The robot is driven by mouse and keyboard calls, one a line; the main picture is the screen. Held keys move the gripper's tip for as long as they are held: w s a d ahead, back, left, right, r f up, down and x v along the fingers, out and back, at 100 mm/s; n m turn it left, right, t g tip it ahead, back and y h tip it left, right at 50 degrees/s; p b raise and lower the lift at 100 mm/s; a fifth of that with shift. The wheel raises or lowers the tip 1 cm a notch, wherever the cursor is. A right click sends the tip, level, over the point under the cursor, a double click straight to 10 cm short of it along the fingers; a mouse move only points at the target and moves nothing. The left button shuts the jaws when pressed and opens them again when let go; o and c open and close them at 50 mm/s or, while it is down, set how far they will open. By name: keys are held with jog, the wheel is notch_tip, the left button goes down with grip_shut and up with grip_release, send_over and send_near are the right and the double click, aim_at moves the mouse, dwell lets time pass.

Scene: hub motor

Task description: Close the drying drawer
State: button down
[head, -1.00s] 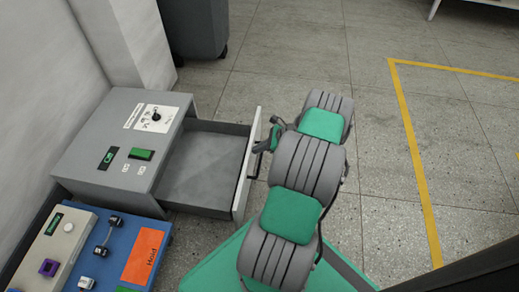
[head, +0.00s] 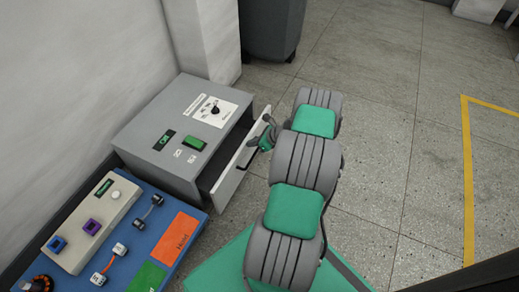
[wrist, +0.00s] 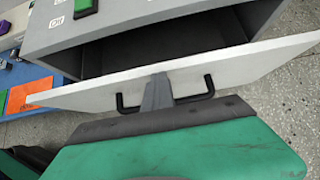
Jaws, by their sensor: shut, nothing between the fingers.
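The drying drawer (head: 243,150) is part of a grey cabinet (head: 172,118) with a dial, a green button and a small display on top. In the wrist view the white drawer front (wrist: 230,72) has a black bar handle (wrist: 205,88). My gripper (wrist: 158,85) is shut and empty, with its tip at the drawer front near the middle of the handle. In the head view my gripper (head: 267,130) is at the front's outer face. I cannot tell whether it touches.
A blue board (head: 150,225) with small parts, an orange "Hold" patch and a green patch lies in front of the cabinet. A dark bin (head: 272,28) stands behind. Open tiled floor with a yellow line (head: 468,170) lies to the right.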

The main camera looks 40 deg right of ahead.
jog(key=w+a+b, duration=0.1)
jog(key=w+a, duration=0.2)
jog(key=w, duration=0.4)
jog(key=shift+w, duration=0.2)
jog(key=shift+w+a+r, duration=0.1)
jog(key=shift+a, duration=0.05)
